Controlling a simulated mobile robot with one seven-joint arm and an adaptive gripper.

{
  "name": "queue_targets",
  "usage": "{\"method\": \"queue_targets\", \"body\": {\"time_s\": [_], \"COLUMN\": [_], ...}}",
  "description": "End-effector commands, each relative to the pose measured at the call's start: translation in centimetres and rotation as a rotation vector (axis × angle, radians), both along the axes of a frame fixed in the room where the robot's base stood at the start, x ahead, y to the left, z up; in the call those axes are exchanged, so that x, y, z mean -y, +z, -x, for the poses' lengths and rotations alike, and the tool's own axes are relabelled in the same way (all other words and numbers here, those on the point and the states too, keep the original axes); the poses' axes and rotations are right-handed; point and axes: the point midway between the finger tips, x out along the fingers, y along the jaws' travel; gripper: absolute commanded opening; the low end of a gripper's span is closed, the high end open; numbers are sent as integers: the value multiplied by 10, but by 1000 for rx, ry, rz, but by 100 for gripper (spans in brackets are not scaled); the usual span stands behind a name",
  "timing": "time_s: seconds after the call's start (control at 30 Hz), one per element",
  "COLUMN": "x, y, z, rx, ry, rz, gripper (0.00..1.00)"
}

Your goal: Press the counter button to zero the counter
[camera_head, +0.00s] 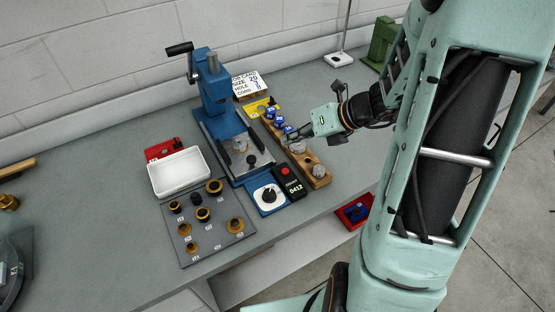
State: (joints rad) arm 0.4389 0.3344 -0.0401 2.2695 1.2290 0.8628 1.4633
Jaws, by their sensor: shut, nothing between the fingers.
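The counter (294,190) is a small black box on the grey workbench, just right of the blue press's base. Its red button (285,171) is on its top, toward the back. White digits on its face appear to read 0413. My gripper (291,138) reaches in from the right, above the wooden rack, behind and above the counter. Its fingers are shut and empty, and they look apart from the button. Nothing hides the button.
The blue press (214,90) with its black lever stands behind the counter. A wooden rack (319,176) with round pieces lies close on the right. A dial on a blue plate (267,211) sits on the left. A white tray (178,173) and grey parts board (213,245) are farther left.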

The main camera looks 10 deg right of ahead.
Motion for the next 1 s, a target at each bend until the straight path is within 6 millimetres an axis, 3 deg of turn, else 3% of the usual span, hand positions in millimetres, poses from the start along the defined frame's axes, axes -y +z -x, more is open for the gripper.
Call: {"method": "queue_targets", "body": {"time_s": [0.63, 1.0], "x": [-1, -1], "y": [-10, -46], "z": [5, 5], "rx": [-30, -30], "ry": [-35, -35], "rz": [-25, -25], "gripper": [0, 0]}}
